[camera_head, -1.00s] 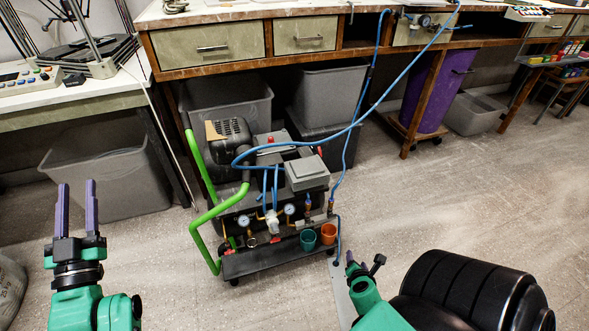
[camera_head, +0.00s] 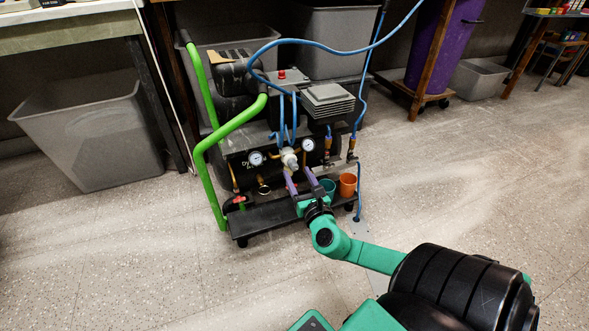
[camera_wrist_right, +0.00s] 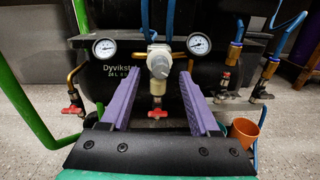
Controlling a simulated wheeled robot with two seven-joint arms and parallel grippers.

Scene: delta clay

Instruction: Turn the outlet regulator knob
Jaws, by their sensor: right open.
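The outlet regulator knob (camera_head: 290,161) is a pale grey-white knob on the front of the black compressor (camera_head: 240,168), between two round gauges. It shows in the right wrist view (camera_wrist_right: 159,66) too, just beyond and between the fingertips. My right gripper (camera_head: 298,176) has its purple fingers apart and points at the knob from the front. In the right wrist view the open fingers (camera_wrist_right: 158,84) stand to either side below the knob, with nothing held. I cannot tell whether they touch it. My left gripper is not in view.
Gauges flank the knob, left (camera_wrist_right: 105,47) and right (camera_wrist_right: 199,43). A red valve handle (camera_wrist_right: 157,113) sits below it. An orange cup (camera_head: 347,184) and a green cup (camera_head: 327,188) stand on the compressor's shelf. A green handle frame (camera_head: 207,160) rises at left; blue hoses (camera_head: 330,44) arch above.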

